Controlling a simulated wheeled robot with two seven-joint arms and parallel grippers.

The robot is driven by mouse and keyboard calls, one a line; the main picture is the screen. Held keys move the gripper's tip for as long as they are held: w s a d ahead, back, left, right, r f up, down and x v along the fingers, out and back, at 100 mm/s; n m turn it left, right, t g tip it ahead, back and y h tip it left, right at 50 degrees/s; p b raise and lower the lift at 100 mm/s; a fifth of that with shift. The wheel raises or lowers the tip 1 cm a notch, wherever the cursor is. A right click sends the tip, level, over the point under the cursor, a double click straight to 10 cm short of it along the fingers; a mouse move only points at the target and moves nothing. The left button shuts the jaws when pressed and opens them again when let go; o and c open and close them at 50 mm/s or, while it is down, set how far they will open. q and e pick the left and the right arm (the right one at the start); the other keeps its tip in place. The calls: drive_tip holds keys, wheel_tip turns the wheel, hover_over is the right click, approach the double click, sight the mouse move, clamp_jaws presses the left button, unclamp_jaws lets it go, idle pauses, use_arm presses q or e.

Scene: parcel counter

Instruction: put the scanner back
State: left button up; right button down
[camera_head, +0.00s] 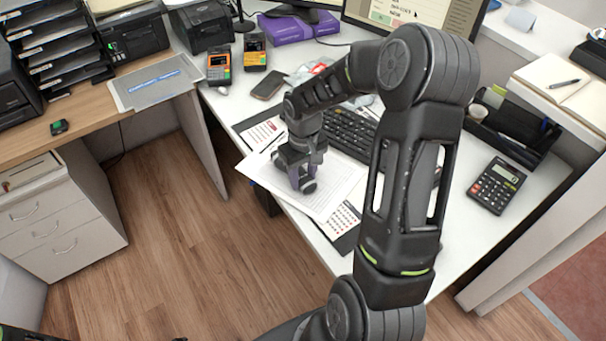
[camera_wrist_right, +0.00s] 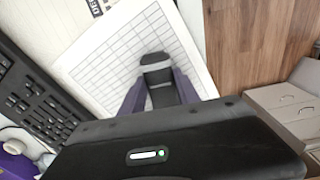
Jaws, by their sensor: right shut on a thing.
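My right gripper (camera_head: 303,182) is over papers near the front edge of the white desk and points down. Its purple fingers (camera_wrist_right: 158,90) are shut on a dark grey and black object, which I take to be the scanner (camera_wrist_right: 157,72). In the head view the scanner is mostly hidden by the gripper and wrist. It is over a printed grid sheet (camera_wrist_right: 110,60); I cannot tell whether it touches the sheet. No empty scanner holder can be made out. My left gripper is out of view.
A keyboard (camera_head: 350,133) lies just behind the gripper. Card terminals (camera_head: 219,67) and a phone (camera_head: 268,85) are at the back left. A calculator (camera_head: 497,187) and a black organiser (camera_head: 513,133) are at the right. The desk is clear in front of the calculator.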

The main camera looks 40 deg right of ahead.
sight(303, 177)
drive_tip(key=shift+f, duration=0.1)
drive_tip(key=c, duration=0.9)
unclamp_jaws()
wheel_tip(303, 177, up, 12)
drive_tip(key=shift+r, duration=0.15)
